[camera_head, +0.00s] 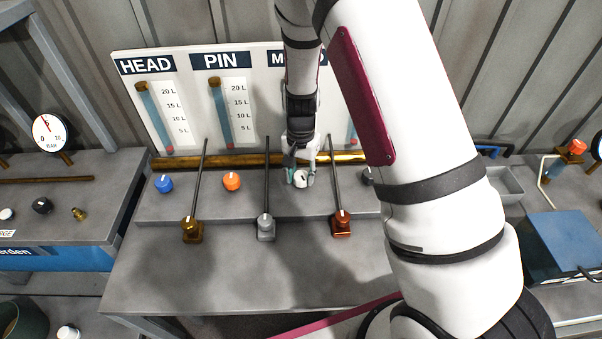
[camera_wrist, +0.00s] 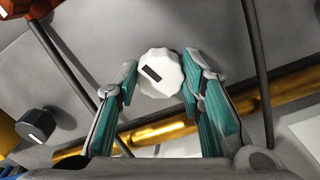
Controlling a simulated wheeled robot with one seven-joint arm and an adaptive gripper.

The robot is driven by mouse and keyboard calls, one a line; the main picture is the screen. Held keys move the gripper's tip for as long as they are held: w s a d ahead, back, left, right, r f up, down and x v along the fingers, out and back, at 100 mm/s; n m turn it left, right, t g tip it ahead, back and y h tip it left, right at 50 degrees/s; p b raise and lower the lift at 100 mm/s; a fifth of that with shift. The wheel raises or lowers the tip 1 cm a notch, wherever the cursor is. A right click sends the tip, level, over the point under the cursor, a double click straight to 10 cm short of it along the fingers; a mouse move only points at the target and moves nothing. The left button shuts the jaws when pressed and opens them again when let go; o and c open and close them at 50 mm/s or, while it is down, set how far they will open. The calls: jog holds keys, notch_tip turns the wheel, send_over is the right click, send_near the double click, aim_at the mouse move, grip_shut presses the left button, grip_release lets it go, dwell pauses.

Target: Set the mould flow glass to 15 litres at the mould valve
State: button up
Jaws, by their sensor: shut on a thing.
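The white board (camera_head: 190,91) carries upright flow glasses with litre scales under the labels HEAD and PIN. A white knob (camera_head: 301,178) sits on the bench below that label. My gripper (camera_head: 302,172) points down at it, shut on it. In the wrist view the white knob (camera_wrist: 160,73), with a dark pointer mark, is between the teal finger pads.
A blue knob (camera_head: 164,183) and an orange knob (camera_head: 232,181) are to the left, a black knob (camera_head: 367,175) to the right. A brass pipe (camera_head: 235,160) runs behind.

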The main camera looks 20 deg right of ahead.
aim_at(301, 176)
jog(key=shift+m, duration=0.3)
jog(key=o, duration=1.2)
jog(key=shift+c, duration=0.2)
jog(key=shift+r, duration=0.1)
notch_tip(301, 176, up, 12)
